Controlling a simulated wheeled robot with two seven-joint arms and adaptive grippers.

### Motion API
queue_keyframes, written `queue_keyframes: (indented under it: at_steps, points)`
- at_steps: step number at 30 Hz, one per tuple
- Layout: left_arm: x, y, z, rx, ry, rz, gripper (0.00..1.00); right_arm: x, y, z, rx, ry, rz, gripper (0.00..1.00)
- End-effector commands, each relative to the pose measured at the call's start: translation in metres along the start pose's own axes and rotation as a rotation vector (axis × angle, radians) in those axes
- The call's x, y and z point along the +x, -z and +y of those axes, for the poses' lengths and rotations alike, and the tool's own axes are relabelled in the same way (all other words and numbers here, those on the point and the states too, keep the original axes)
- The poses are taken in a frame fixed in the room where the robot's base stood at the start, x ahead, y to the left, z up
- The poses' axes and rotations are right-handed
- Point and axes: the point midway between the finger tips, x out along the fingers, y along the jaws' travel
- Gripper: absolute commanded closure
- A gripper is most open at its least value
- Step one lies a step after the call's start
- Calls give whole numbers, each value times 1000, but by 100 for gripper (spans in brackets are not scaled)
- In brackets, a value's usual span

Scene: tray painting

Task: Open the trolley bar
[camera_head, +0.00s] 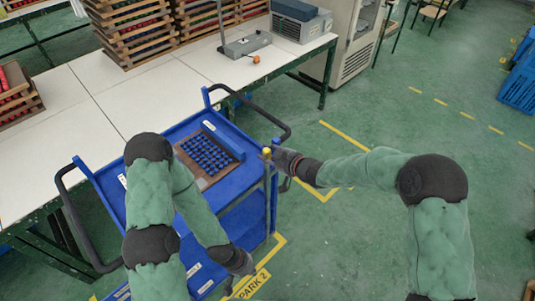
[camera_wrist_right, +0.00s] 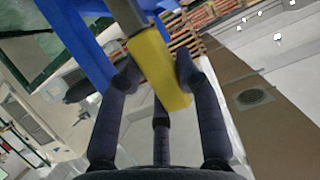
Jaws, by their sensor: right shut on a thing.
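The blue trolley (camera_head: 196,118) stands beside the white table, with black curved handles at its sides. A yellow end piece (camera_head: 266,152) of the trolley bar shows at its right corner. My right gripper (camera_head: 274,156) is at this corner and is shut on the yellow piece. In the right wrist view the yellow piece (camera_wrist_right: 160,75) lies between my dark fingers (camera_wrist_right: 155,72), joined to a grey and blue part. My left gripper (camera_head: 243,266) hangs low by the trolley's near right side, above the floor marking. Its fingers are too unclear to tell if they are open.
A wooden tray of dark blue pieces (camera_head: 207,155) and a long blue block lie on the trolley top. A white table (camera_head: 140,95) with stacked wooden trays and grey devices stands behind. Green floor is free to the right.

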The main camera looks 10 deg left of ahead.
Motion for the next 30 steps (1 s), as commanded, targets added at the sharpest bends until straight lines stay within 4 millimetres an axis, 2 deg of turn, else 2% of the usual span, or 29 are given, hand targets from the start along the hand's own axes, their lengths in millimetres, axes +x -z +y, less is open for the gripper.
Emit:
queue_keyframes:
  at_steps: [1,3,13,17,23,30]
  points:
    - [0,0,0,0,0,0,100,0,0,0,1,0,0,57]
    - [0,0,0,0,0,0,100,0,0,0,1,1,0,40]
    - [0,0,0,0,0,0,100,0,0,0,0,0,0,40]
    - [0,0,0,0,0,1,100,-8,0,0,0,0,0,40]
    - [0,0,0,0,0,1,100,-38,0,1,0,-2,0,40]
    - [0,0,0,0,0,0,100,-85,0,1,1,-3,1,40]
